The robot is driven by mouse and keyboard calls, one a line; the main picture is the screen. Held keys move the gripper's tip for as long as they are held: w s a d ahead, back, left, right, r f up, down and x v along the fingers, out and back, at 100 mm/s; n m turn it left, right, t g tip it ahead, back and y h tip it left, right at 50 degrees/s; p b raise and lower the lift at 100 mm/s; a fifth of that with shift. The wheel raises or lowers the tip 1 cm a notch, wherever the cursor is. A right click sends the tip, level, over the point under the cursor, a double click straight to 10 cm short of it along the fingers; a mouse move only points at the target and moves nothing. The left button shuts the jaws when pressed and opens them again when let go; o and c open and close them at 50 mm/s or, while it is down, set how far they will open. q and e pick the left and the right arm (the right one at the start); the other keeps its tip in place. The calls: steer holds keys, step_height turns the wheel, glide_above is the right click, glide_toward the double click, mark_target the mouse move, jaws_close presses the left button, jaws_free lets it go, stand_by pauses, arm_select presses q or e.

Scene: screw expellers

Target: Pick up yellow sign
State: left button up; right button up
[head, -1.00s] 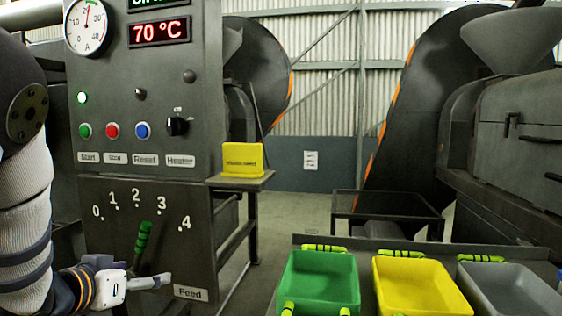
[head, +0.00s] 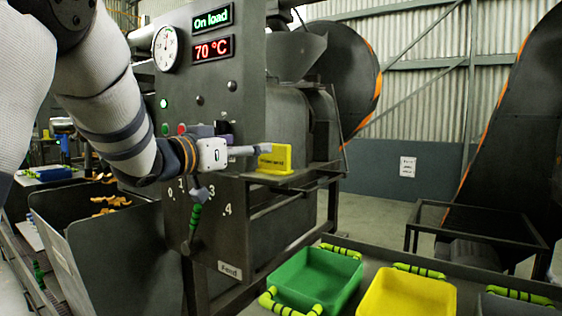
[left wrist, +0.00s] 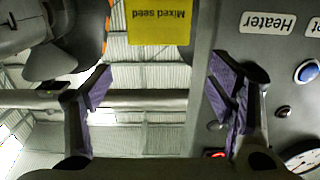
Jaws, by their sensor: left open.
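The yellow sign (head: 275,158) stands upright on a small dark ledge (head: 292,180) beside the control panel. In the left wrist view the picture is upside down; the sign (left wrist: 157,22) reads "Mixed seed" and shows at the top, beyond the fingers. My left gripper (head: 240,151) is in front of the panel, just left of the sign, and its extended finger overlaps the sign's left edge in the head view. In the left wrist view its fingers (left wrist: 160,85) are spread wide with nothing between them. My right gripper is not in view.
The control panel (head: 240,100) with buttons and a green-handled lever (head: 195,222) is close to my left arm. Green (head: 318,280) and yellow (head: 405,296) bins stand at the front right. A metal hopper with orange pieces (head: 110,250) is at the left.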

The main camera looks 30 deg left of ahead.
arm_select(q)
glide_above(271, 171)
steer(key=shift+w+a+f, duration=0.2)
steer(key=shift+w+f, duration=0.05)
steer(key=shift+f, duration=0.3)
steer(key=shift+s, duration=0.15)
steer(key=shift+c, duration=0.2)
steer(key=c, duration=0.6)
